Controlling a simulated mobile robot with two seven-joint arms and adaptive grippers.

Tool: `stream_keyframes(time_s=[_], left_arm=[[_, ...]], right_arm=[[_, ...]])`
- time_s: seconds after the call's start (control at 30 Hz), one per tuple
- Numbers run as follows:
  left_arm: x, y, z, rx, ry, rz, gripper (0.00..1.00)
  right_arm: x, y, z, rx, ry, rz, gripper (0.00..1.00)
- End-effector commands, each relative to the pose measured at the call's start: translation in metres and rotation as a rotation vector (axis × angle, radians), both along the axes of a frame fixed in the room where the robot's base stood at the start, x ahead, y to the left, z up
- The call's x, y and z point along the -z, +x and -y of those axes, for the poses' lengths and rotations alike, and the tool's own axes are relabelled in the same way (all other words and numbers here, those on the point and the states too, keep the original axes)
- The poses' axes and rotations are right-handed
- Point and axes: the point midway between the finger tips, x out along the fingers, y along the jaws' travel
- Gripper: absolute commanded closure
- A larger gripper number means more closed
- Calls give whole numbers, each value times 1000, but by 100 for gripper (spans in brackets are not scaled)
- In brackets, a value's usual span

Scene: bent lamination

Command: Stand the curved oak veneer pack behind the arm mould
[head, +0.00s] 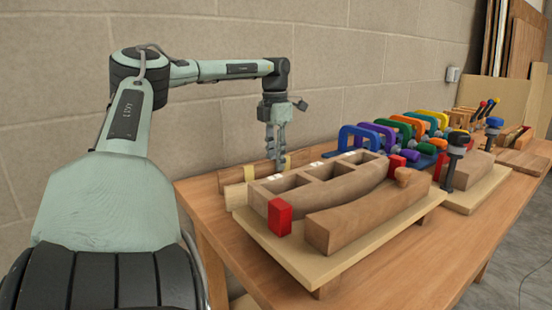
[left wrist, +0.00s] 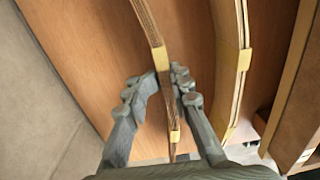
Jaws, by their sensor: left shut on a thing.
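The gripped oak veneer pack (left wrist: 147,22) is a thin, curved, layered strip with yellow bands, standing on edge between my left fingers. In the head view this pack (head: 231,177) is behind the arm mould, partly hidden by it. My left gripper (head: 277,162) points down and is shut on it; its fingers also show in the left wrist view (left wrist: 165,88). I cannot tell whether the pack touches the table. The arm mould (head: 345,188) is a wooden form with open compartments and red blocks, on a pale board. My right gripper is out of view.
A second curved banded strip (left wrist: 227,95) stands between the gripped pack and the mould. Colourful clamps (head: 385,133) stand behind and right of the mould, on the wooden table (head: 400,255). A block wall (head: 360,60) runs close behind. The table's front strip is clear.

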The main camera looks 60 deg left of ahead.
Motion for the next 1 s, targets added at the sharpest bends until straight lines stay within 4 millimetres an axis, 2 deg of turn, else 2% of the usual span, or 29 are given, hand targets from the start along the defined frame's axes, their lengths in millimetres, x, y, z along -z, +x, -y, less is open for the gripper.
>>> stream_keyframes(time_s=[0.07, 0.1, 0.3, 0.67, 0.77, 1.0], left_arm=[[2, 0, 0, 0, 0, 0, 100], [3, 0, 0, 0, 0, -1, 79], [3, 0, 0, 0, 0, -1, 57], [-4, 0, 0, 0, 1, 1, 57], [-17, 0, -1, -1, 3, 1, 57], [-70, 0, -3, -2, 5, 0, 57]], right_arm=[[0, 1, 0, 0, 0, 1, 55], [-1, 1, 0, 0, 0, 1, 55], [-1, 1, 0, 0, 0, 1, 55], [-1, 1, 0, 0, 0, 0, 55], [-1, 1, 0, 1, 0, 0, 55], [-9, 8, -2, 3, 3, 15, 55]])
